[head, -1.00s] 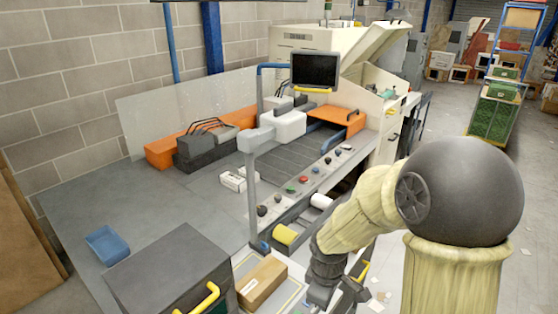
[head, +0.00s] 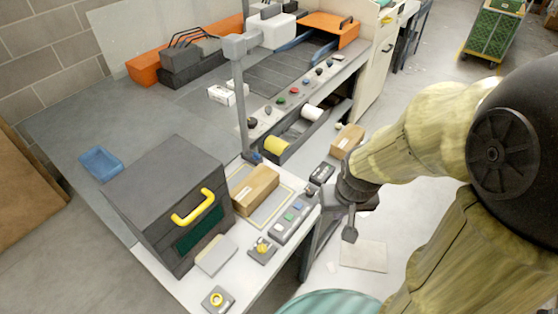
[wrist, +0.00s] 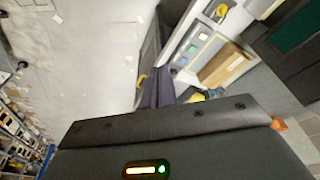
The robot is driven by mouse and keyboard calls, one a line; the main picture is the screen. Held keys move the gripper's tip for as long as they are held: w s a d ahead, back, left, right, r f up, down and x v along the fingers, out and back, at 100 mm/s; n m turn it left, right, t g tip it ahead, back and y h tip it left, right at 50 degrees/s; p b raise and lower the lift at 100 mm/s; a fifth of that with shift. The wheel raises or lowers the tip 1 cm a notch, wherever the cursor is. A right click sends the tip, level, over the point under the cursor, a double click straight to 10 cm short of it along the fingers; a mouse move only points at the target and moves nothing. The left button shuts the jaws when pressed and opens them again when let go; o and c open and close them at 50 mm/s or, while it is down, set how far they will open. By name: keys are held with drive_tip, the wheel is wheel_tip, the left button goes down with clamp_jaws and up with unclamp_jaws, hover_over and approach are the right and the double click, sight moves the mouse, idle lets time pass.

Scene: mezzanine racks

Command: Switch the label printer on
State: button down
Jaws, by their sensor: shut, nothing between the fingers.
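A dark grey box (head: 165,190) with a yellow handle and a dark green panel stands at the front left of the bench; I cannot tell for sure that it is the label printer. The strip also shows in the wrist view (wrist: 186,52). My gripper (head: 350,235) is shut and empty, beyond the bench's right edge and apart from the controls. Its fingers (wrist: 157,88) point toward the bench edge in the wrist view.
A cardboard box (head: 256,190) lies on the bench between the grey box and the button strip. A dark small block (head: 322,173) sits close to my wrist. A yellow roll (head: 277,146) and a conveyor (head: 280,75) lie behind. Floor to the right is mostly clear.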

drive_tip(key=w+a+f+n+g+b, duration=0.2)
drive_tip(key=w+a+f+n, duration=0.35)
drive_tip(key=n, duration=0.85)
drive_tip(key=n+g+h, duration=0.1)
drive_tip(key=n+g, duration=0.1)
drive_tip(key=n, duration=1.2)
hover_over(282, 228)
drive_tip(key=w+a, duration=0.2)
drive_tip(key=f, duration=0.2)
drive_tip(key=f+b, duration=0.1)
drive_tip(key=f, duration=0.1)
drive_tip(key=shift+s+d+f, duration=0.15)
drive_tip(key=shift+s+f, duration=0.05)
drive_tip(key=shift+f, duration=0.1)
drive_tip(key=shift+f, duration=0.1)
drive_tip(key=f+p, duration=0.1)
drive_tip(key=f, duration=0.3)
drive_tip(key=s+d+f+p, duration=0.1)
drive_tip(key=f+p, duration=0.1)
drive_tip(key=f, duration=0.3)
drive_tip(key=f+p, duration=0.1)
drive_tip(key=f, duration=0.3)
drive_tip(key=shift+s+d+f, duration=0.2)
drive_tip(key=shift+d+f, duration=0.15)
drive_tip(key=shift+a+f, duration=0.1)
drive_tip(key=shift+f, duration=0.05)
